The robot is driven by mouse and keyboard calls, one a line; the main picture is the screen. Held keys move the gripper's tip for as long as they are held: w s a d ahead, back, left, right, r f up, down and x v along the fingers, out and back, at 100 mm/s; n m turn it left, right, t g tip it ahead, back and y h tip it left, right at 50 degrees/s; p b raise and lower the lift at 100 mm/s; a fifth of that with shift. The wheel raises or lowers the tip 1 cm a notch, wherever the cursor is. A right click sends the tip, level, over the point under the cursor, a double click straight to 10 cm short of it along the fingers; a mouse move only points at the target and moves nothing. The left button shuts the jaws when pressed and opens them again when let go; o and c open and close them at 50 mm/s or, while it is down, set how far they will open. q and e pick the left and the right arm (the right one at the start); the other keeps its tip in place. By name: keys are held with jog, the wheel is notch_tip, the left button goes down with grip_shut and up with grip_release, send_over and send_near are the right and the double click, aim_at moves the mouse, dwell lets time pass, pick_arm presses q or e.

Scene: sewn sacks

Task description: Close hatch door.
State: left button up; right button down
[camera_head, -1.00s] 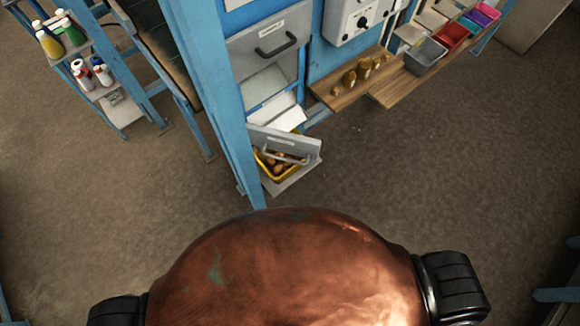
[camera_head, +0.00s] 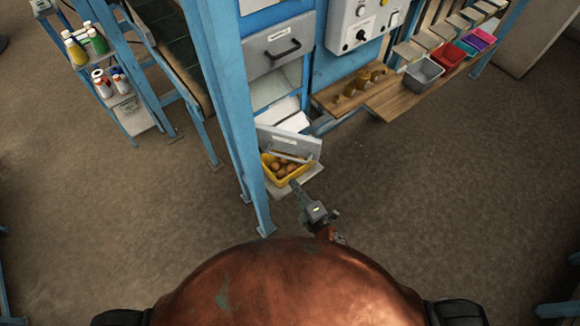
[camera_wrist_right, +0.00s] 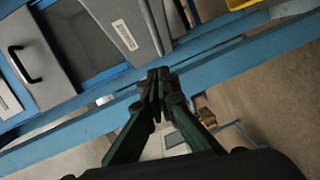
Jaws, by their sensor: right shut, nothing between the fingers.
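The lower hatch door (camera_head: 291,139), a grey flap with a label, stands open and tilted outward at the front of the blue frame, above a yellow bin (camera_head: 268,172) of brownish items. The labelled flap (camera_wrist_right: 122,28) also shows at the top of the right wrist view. My right gripper (camera_head: 295,186) is shut and empty, just in front of the bin and below the flap. In the right wrist view its fingertips (camera_wrist_right: 158,76) are together in front of a blue beam; I cannot tell whether they touch anything. My left gripper is not in view.
A grey panel with a black handle (camera_head: 278,50) sits above the opening. A blue post (camera_head: 232,100) rises left of the hatch. A wooden shelf (camera_head: 335,100) with small jars is to the right. The floor (camera_head: 420,190) at right is clear.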

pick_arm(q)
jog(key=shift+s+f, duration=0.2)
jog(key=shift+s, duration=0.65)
pick_arm(e)
jog(key=w+a+f, duration=0.1)
jog(key=w, duration=0.8)
jog(key=shift+w+a+f, duration=0.25)
jog(key=shift+w+f, duration=0.1)
jog(key=shift+f, duration=0.05)
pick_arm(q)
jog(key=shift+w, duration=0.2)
pick_arm(e)
jog(key=shift+d, duration=0.1)
